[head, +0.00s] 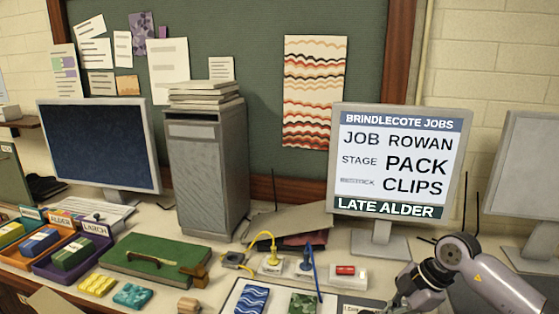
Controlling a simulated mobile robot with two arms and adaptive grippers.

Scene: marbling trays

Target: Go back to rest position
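My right arm comes in at the lower right, in front of the job monitor's base. Its gripper end (402,299) points down and left at the bottom edge, and the fingertips are not clearly visible. I cannot tell whether it holds anything. My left gripper is not in view. The right-hand monitor (398,150) reads "Brindlecote Jobs", "Job Rowan", "Stage Pack", "Clips" and "Late Alder".
Labelled bins with coloured blocks, including the purple Larch bin (98,246), stand at the left. A green board (155,261), yellow block (97,286) and teal block (132,295) lie nearby. A grey cabinet (206,175) and cabled power strip (300,268) stand behind.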

